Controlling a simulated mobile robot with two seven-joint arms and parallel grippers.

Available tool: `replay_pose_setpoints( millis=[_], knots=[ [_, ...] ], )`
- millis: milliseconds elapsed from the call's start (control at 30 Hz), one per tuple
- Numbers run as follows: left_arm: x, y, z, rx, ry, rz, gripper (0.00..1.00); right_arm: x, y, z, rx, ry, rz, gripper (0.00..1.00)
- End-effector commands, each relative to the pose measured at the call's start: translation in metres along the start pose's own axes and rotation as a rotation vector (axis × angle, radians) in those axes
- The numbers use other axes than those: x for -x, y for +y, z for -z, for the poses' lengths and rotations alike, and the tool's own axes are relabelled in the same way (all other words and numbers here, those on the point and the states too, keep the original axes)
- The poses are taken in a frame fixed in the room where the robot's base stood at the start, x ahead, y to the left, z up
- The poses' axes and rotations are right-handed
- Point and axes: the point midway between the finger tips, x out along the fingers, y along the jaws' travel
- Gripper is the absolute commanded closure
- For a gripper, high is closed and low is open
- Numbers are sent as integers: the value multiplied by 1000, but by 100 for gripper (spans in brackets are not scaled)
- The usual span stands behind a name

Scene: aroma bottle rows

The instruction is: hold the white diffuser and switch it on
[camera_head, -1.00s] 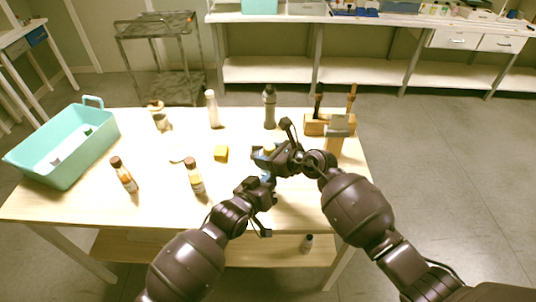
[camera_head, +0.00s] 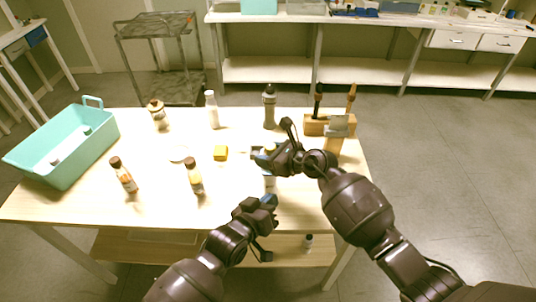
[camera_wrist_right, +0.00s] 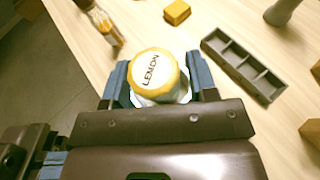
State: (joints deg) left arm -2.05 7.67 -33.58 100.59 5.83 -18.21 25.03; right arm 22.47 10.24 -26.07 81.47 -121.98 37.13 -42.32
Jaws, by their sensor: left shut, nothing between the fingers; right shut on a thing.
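My left gripper (camera_head: 268,201) is shut and empty, below and apart from the diffuser, near the table's front edge. I cannot tell whether the diffuser is on; no switch or light shows clearly.
Bottles with brown caps (camera_head: 124,175) (camera_head: 194,176) stand at the front left. A yellow block (camera_head: 221,153), a white bottle (camera_head: 212,109), a grey bottle (camera_head: 269,107) and a wooden holder (camera_head: 317,126) stand farther back. A teal crate (camera_head: 66,178) is at left. A grey compartment tray (camera_wrist_right: 244,66) lies near the diffuser.

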Motion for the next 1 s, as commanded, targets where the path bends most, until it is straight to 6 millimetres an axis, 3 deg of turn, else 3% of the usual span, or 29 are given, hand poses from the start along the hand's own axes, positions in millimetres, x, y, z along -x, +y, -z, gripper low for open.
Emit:
replay_pose_setpoints(
  millis=[100,133,333,733,1000],
  knots=[
    [0,0,0,0,0,0,100,0,-1,4,2,8,3,75],
    [0,0,0,0,0,0,100,0,-1,4,2,7,3,46],
    [0,0,0,1,0,0,100,0,-1,4,2,7,2,18],
    [0,0,0,1,0,0,100,8,-1,1,3,2,2,18],
    [0,0,0,1,0,0,100,49,-1,2,4,3,3,18]
  ],
)
